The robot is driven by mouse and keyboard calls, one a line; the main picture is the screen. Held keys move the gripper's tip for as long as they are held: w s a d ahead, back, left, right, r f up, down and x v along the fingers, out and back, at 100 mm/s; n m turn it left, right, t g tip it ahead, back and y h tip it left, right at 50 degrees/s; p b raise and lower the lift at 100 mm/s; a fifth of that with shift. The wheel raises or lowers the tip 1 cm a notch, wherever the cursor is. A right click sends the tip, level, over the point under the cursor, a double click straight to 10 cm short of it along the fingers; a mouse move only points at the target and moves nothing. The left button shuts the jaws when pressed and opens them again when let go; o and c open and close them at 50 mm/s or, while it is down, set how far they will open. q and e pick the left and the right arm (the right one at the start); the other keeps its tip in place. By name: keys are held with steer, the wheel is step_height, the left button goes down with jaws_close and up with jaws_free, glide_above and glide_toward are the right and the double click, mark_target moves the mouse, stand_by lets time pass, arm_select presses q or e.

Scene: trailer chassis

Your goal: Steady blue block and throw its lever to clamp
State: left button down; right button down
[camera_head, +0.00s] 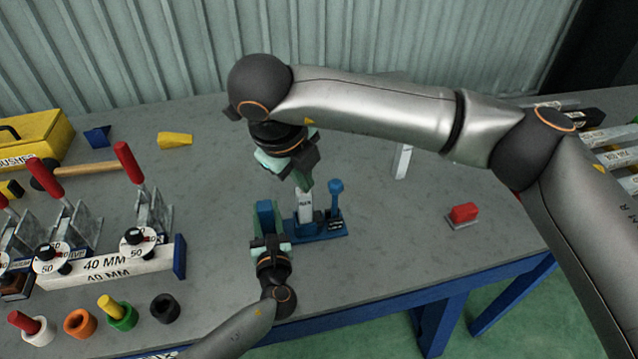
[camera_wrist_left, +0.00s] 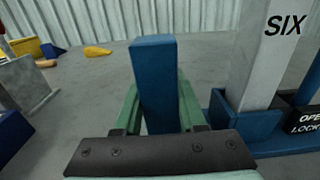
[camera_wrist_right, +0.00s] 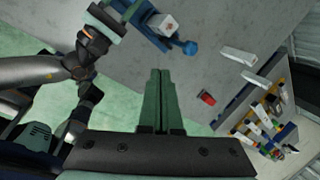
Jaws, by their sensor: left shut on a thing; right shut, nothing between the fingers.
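The blue block (camera_wrist_left: 156,75) stands upright between the green fingers of my left gripper (camera_head: 267,236), which is shut on it; its top also shows in the head view (camera_head: 265,210). Just right of it is a blue base (camera_head: 322,236) with a pale post marked SIX (camera_head: 305,206) and a blue lever with a round knob (camera_head: 336,189). The lever stands upright. My right gripper (camera_head: 305,185) is shut and empty, above the post and left of the knob.
A 40 MM rail (camera_head: 105,265) with red-handled clamps stands at left, with several coloured rings in front. A red block (camera_head: 464,213) lies at right and a pale bar (camera_head: 402,162) behind. The table (camera_head: 400,240) is clear between the base and the red block.

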steer(key=w+d+f, duration=0.4)
steer(key=w+f, duration=0.2)
steer(key=f, duration=0.3)
steer(key=shift+f, duration=0.15)
steer(key=shift+d, duration=0.15)
steer(key=w+d+f+m+g+y, duration=0.1)
steer(key=d+f+y, duration=0.3)
steer(key=d+y, duration=0.7)
steer(key=shift+w+d+m+g, duration=0.3)
steer(key=shift+w+d, duration=0.2)
steer(key=shift+d, duration=0.05)
stand_by(0.3)
steer(key=shift+a, duration=0.15)
steer(key=shift+s+a+f, duration=0.15)
steer(key=shift+a+f, duration=0.05)
steer(key=shift+a, duration=0.45)
